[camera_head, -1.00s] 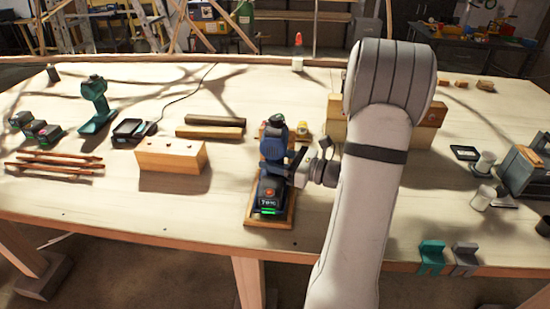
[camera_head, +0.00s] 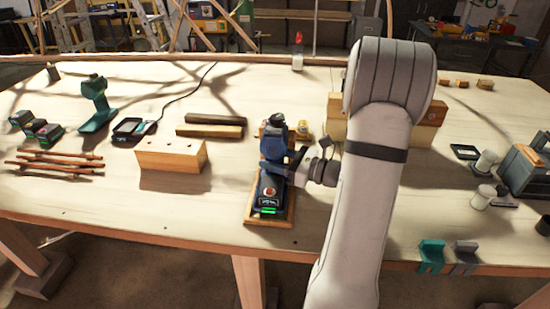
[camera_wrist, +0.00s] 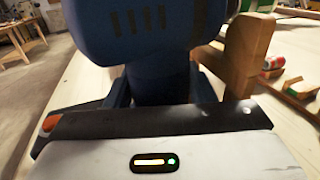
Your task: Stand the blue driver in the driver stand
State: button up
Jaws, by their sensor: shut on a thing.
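The blue driver (camera_head: 272,147) is upright over the wooden driver stand (camera_head: 284,217). Its head is up and its dark foot, with a green light (camera_head: 267,210), is over the stand's base; whether the foot touches it I cannot tell. My gripper (camera_head: 292,172) reaches in from the right and is shut on the driver's handle. In the wrist view the driver (camera_wrist: 150,45) fills the upper middle, with dark fingers of my gripper (camera_wrist: 150,98) on both sides of its handle. A wooden post of the stand (camera_wrist: 255,50) rises beside the driver at the right.
A drilled wooden block (camera_head: 171,157) stands left of the stand. Wooden blocks (camera_head: 428,137) are behind my arm. The table's front edge is close to the stand.

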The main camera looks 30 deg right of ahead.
jog(key=shift+f+b, duration=0.7)
jog(key=shift+f, duration=0.15)
dwell(0.8)
jog(key=o, duration=1.3)
jog(key=shift+c, duration=0.2)
jog(key=o, duration=0.3)
jog(key=shift+o, duration=0.2)
jog(key=shift+f, duration=0.1)
